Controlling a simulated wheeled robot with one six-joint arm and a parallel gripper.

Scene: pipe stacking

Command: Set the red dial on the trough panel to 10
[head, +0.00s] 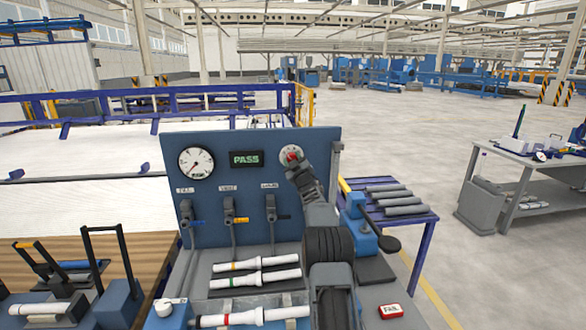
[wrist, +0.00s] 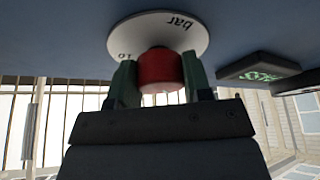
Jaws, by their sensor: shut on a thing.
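The blue trough panel (head: 262,150) stands upright in the head view. The red dial (head: 292,154) sits on a round white scale plate at the panel's upper right, partly hidden by my gripper (head: 299,166). In the wrist view the red dial (wrist: 160,70) is between the two green-padded fingers of my gripper (wrist: 157,82), which is shut on it. The white scale plate (wrist: 150,35) behind it shows "bar" and a "10" mark near the left finger. The dial's pointer is hidden, so I cannot tell its setting.
The panel also carries a gauge (head: 196,163), a green PASS display (head: 246,159) and several levers (head: 229,212) below. White pipes (head: 255,279) lie in front. A side table (head: 410,215) with grey pipes stands to the right. A red FAIL sign (head: 391,311) lies at the front.

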